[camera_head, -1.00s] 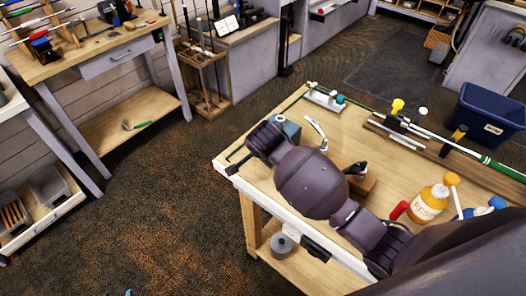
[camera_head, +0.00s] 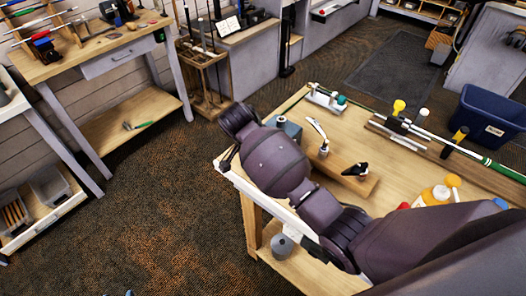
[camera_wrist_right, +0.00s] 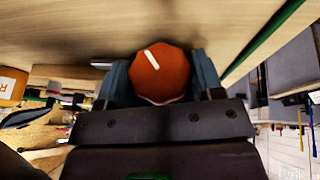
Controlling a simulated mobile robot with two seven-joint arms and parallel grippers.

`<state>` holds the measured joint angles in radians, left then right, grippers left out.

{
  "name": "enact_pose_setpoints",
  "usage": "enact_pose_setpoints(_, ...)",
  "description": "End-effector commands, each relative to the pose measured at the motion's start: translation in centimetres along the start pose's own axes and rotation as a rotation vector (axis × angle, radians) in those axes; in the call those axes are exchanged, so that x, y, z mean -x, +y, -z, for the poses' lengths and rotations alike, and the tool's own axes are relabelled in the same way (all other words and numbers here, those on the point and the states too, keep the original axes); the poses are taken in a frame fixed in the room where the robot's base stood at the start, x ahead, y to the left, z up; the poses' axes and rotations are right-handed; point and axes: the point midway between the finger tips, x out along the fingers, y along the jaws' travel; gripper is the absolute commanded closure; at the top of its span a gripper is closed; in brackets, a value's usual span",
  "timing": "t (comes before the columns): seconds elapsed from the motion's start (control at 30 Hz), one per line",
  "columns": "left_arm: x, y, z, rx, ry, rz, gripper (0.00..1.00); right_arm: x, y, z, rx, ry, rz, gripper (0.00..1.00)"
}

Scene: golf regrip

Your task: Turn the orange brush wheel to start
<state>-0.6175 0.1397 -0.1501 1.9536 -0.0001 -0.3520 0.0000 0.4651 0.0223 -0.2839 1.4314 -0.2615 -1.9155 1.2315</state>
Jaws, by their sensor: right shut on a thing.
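The orange brush wheel (camera_wrist_right: 160,72) fills the middle of the right wrist view, its face marked with a white line. My right gripper (camera_wrist_right: 161,85) is shut on it, with blue-grey surfaces close on both sides of the wheel. In the head view a blue-grey block (camera_head: 290,129) stands on the workbench, partly behind my right arm. The wheel and right fingertips are hidden there by my arm. My left gripper is not in view.
A blue bin (camera_head: 487,116) stands behind.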

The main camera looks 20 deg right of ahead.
Motion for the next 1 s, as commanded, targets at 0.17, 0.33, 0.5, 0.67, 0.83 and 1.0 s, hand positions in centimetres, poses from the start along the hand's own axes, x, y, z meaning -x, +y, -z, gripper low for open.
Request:
enact_pose_setpoints(0.17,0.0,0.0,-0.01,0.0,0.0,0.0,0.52,0.01,-0.08,-0.05,0.018,0.0,-0.039,0.63)
enact_pose_setpoints(0.33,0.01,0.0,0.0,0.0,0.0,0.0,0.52,-0.03,-0.05,-0.05,0.022,-0.001,-0.052,0.63)
enact_pose_setpoints(0.5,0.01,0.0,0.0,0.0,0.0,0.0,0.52,-0.04,-0.04,-0.04,0.022,0.0,-0.052,0.63)
enact_pose_setpoints(0.67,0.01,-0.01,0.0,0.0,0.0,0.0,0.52,-0.05,-0.05,-0.04,0.022,0.0,-0.051,0.33)
enact_pose_setpoints(0.83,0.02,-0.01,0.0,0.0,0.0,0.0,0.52,-0.03,-0.05,-0.02,0.021,0.0,-0.051,0.14)
enact_pose_setpoints(1.0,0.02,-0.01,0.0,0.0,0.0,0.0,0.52,-0.02,-0.05,-0.01,0.021,0.0,-0.05,0.14)
